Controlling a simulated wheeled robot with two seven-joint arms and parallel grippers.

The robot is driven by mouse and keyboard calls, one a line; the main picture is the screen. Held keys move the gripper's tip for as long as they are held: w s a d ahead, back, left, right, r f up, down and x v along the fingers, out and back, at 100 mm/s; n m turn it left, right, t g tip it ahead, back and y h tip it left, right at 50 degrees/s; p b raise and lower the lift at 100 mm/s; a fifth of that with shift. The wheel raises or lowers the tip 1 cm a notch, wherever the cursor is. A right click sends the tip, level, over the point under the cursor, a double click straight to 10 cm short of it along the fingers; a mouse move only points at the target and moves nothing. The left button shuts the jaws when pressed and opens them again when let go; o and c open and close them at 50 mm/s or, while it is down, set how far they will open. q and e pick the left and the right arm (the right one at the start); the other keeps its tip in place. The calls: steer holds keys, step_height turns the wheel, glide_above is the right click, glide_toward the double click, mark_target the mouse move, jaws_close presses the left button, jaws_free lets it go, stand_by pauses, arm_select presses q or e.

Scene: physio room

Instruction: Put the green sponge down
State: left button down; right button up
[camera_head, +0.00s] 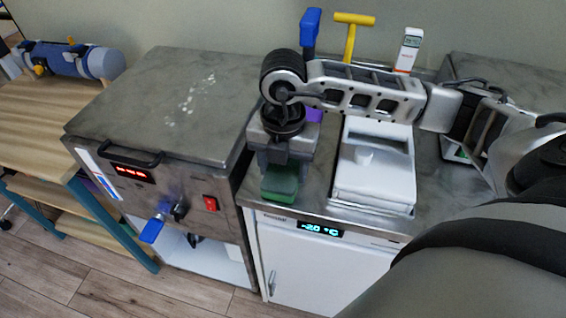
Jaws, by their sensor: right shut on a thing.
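The green sponge (280,185) is a small green block at the front left corner of the metal worktop (318,196). My right gripper (279,172) points down from above and is shut on the sponge, hiding its upper part. The sponge is at about the height of the worktop; I cannot tell whether it touches the surface. My right arm comes in from the right and reaches across the worktop. My left gripper is not in view.
A white box (376,180) stands right of the sponge. A metal heater unit with a red display (160,120) stands close on the left. Behind are a blue-topped item (310,28), a yellow T-handle (352,38) and a white thermometer-like device (408,50).

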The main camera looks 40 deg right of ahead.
mark_target(283, 171)
steer(key=shift+f, duration=0.2)
steer(key=o, duration=0.9)
steer(key=shift+r, duration=0.1)
steer(key=shift+r, duration=0.65)
step_height(283, 171, up, 11)
